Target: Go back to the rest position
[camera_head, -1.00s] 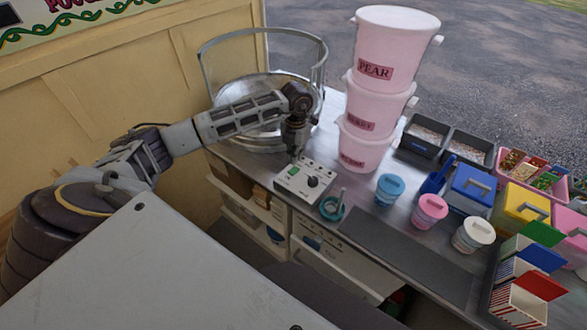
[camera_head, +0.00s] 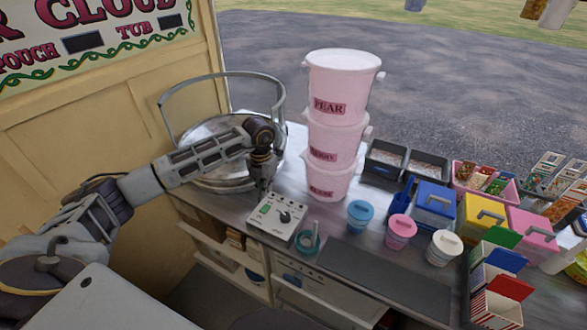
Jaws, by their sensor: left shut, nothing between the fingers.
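My left arm reaches in from the left in the head view. Its gripper (camera_head: 262,188) points down just above the back edge of the white control box (camera_head: 277,216), which has a green switch and a black knob. The gripper is shut and holds nothing. I cannot tell whether its tips touch the box. My right gripper is not in view.
Behind the arm is a metal floss bowl (camera_head: 203,180) with a raised rail. Stacked pink tubs (camera_head: 342,90) stand right of the gripper. A teal ring holder (camera_head: 307,241), lidded cups (camera_head: 360,215) and striped boxes (camera_head: 497,303) line the counter. A dark mat (camera_head: 385,285) is bare.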

